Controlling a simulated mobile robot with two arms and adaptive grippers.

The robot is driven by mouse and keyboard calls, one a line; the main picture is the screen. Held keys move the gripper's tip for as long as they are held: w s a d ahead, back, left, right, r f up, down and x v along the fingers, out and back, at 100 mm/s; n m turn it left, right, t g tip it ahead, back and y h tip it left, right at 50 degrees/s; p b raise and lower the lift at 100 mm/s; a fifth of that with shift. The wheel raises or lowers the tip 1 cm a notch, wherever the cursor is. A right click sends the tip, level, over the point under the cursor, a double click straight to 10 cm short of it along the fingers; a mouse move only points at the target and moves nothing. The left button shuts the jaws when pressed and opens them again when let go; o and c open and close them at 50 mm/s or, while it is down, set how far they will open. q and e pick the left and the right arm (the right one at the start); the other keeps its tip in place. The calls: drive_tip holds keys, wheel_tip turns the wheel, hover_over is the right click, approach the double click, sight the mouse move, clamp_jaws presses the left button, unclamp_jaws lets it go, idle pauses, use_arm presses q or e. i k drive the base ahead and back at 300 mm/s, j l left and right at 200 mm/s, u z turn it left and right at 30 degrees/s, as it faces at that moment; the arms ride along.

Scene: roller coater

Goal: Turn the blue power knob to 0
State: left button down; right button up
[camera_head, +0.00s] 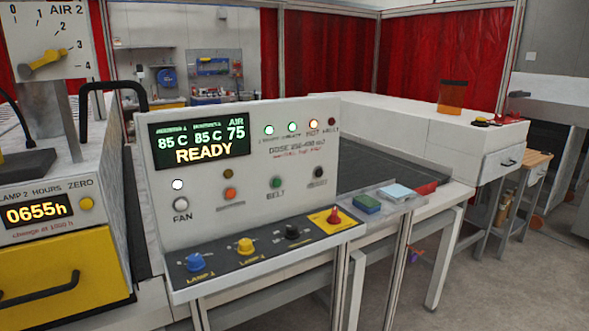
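The blue knob (195,262) sits at the left end of the sloped dark strip along the bottom of the white control panel (225,200). Small lettering and marks surround it, too small to read its setting. To its right on the same strip are a yellow knob (245,246), a black knob (292,231) and a red knob (334,216) on a yellow plate. The display (200,140) above reads 85 C, 85 C, AIR 75 and READY. Neither of my grippers is in view.
A yellow drawer (50,290) with a black handle and a 0655h counter (38,212) stand at left. A yellow-pointer AIR 2 dial (50,55) is above. Green and blue blocks (368,204) lie on a shelf right of the panel. Floor (500,290) is clear at lower right.

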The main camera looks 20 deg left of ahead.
sight(196, 264)
drive_tip(key=j+u, duration=0.15)
drive_tip(key=u, duration=1)
drive_tip(key=k+j, duration=0.05)
